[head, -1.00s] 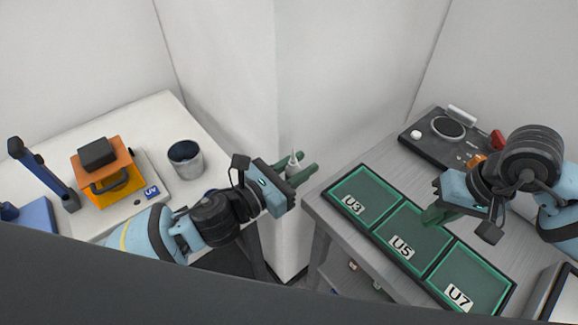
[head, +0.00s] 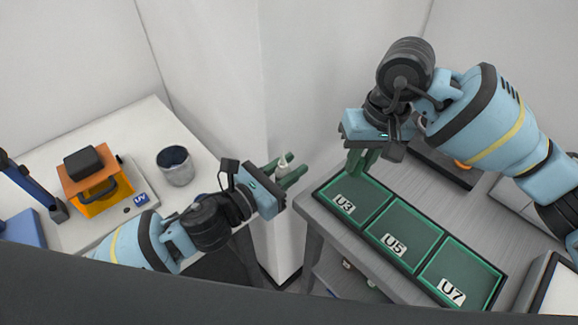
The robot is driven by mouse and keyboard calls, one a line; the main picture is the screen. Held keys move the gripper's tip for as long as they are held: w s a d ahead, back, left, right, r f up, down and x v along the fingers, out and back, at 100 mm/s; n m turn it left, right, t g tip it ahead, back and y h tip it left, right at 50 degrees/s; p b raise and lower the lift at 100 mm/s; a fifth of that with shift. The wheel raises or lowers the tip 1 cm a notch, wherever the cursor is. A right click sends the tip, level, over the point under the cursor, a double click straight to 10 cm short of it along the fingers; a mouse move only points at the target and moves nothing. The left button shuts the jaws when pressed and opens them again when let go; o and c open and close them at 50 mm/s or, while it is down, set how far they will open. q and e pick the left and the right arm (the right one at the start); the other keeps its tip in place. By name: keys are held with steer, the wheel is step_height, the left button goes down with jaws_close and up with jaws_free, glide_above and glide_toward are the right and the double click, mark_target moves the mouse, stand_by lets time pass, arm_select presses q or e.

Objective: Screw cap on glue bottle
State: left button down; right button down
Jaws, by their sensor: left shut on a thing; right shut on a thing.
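The small white glue bottle (head: 282,163) is held between the green fingers of my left gripper (head: 294,167), over the gap between the two tables. Its lower part is hidden by the fingers. My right gripper (head: 360,172) points down above the far left end of the right table, to the right of the bottle and apart from it. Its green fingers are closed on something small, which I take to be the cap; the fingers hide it.
Green trays marked U3 (head: 346,207), U5 (head: 404,236) and U7 (head: 470,272) line the right table's near edge. On the left table stand a grey cup (head: 175,168) and an orange UV unit (head: 93,195). A white wall corner rises behind the gap.

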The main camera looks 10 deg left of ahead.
mark_target(283, 170)
steer(key=a+r+n, duration=0.1)
steer(key=a+r, duration=0.2)
steer(key=a, duration=0.1)
steer(key=a+r+n+h, duration=0.1)
steer(key=a+r, duration=0.2)
steer(key=a, duration=0.2)
steer(key=s+a+r+n, duration=0.1)
steer(key=a+r, duration=0.2)
steer(key=a, duration=0.2)
steer(key=shift+a+h, duration=0.2)
steer(key=shift+h, duration=0.1)
steer(key=shift+f, duration=0.1)
steer(key=shift+w+f, duration=0.1)
steer(key=shift+f, duration=1.8)
steer(key=shift+f, duration=0.9)
steer(key=shift+f, duration=0.55)
